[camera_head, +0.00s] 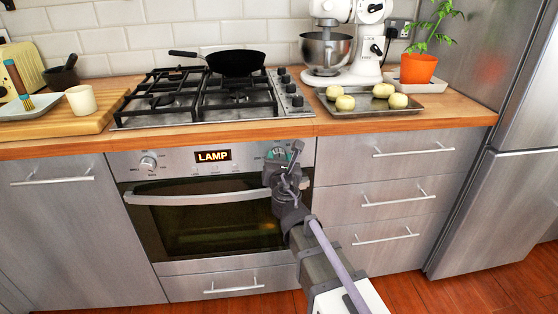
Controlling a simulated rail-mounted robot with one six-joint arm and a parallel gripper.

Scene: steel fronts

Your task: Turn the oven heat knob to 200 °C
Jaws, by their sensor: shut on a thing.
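The steel-fronted oven (170,180) sits under the worktop, with a control panel along its top. A lit display (212,156) in the panel reads LAMP in orange. The left round knob (148,162) is in plain view with nothing touching it; its small marks are too small to read. My gripper (284,157) is at the right end of the panel, shut on the right oven knob. Its fingers and wrist hide most of that knob, so its pointer and setting cannot be read.
The oven door's bar handle (200,197) runs just below the panel; my arm crosses its right end. A gas hob (215,95) with a black pan (236,63) is above. Drawers with bar handles (400,151) are at the right. The floor (480,285) in front is clear.

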